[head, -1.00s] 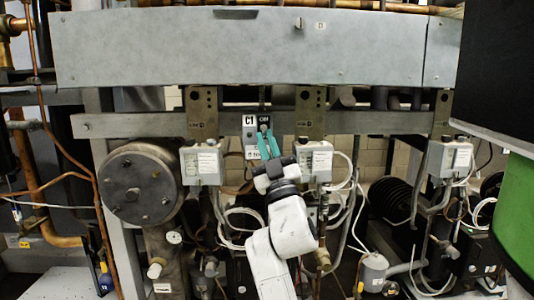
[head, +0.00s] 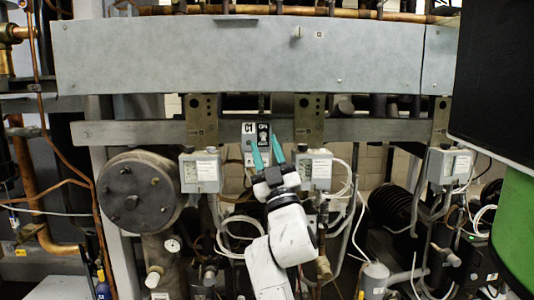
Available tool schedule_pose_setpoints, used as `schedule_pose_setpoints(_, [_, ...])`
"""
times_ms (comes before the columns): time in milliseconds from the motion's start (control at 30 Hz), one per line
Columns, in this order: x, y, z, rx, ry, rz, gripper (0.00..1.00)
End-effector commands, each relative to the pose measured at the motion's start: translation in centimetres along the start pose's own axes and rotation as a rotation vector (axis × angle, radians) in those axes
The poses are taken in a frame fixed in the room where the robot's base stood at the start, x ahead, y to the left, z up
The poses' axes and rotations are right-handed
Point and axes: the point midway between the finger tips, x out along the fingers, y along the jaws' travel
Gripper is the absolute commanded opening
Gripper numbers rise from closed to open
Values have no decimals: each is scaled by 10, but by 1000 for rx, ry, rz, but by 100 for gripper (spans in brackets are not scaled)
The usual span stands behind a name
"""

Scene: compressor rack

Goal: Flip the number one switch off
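The number one switch is a small box (head: 250,150) with a white "C1" label and a black plate (head: 264,129) that reads "ON" at its top. It is mounted on the horizontal grey rail in the head view. My gripper (head: 266,148) is just below and in front of the box. Its two teal fingers are spread apart with nothing between them. The fingers cover part of the box's lower half. The switch lever's position is too small to make out.
Grey control boxes stand close on both sides of my gripper, one at left (head: 201,172) and one at right (head: 314,170). A wide grey panel (head: 240,55) spans above. A round grey flange (head: 138,193) is at left. Loose white cables hang around the boxes.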

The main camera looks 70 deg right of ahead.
Motion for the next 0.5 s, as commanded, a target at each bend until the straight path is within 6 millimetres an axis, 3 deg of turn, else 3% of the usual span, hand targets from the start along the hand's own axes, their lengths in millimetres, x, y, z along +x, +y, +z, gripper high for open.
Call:
schedule_pose_setpoints(233, [-22, -2, 2, 1, -2, -2, 37])
schedule_pose_setpoints(500, [-83, -4, 4, 2, 1, -3, 37])
